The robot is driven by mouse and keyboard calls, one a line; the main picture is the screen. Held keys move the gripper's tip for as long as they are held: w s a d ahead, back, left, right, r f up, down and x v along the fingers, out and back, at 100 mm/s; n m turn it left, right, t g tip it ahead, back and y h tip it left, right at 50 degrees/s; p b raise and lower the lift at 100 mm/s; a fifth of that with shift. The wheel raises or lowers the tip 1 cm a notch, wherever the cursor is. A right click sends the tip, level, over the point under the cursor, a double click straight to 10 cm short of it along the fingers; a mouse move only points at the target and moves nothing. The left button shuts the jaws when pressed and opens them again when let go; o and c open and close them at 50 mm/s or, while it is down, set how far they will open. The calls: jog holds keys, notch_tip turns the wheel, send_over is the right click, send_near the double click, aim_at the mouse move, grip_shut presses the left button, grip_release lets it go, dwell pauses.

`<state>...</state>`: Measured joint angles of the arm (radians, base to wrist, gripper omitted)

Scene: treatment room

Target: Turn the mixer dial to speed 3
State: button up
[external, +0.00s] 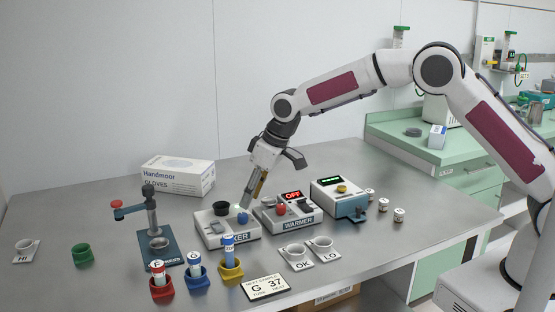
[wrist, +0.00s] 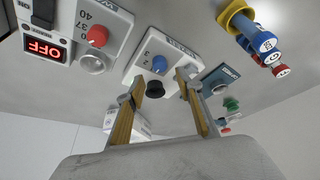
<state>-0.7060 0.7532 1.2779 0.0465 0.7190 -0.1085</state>
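The mixer (external: 228,238) is a pale box on the table with a blue dial (external: 242,217) and a black round cup (external: 222,208) on top. In the wrist view the blue dial (wrist: 159,64) lies just beyond and between my fingertips, with a small 2 printed near it. The dial's exact setting is too small to tell. My gripper (external: 246,204) points down over the mixer. In the wrist view my gripper (wrist: 160,82) is open, its two fingers apart with nothing held between them. Whether a finger touches the dial cannot be told.
The warmer (external: 290,220), with a red dial and a lit OFF display, stands close on the right. Another device (external: 340,198) stands beyond it. The press (external: 158,238) is to the left. Coloured tube holders (external: 197,276) stand in front, and a glove box (external: 178,175) is behind.

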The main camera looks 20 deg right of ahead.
aim_at(243, 215)
jog(key=shift+x, duration=3.05)
grip_shut()
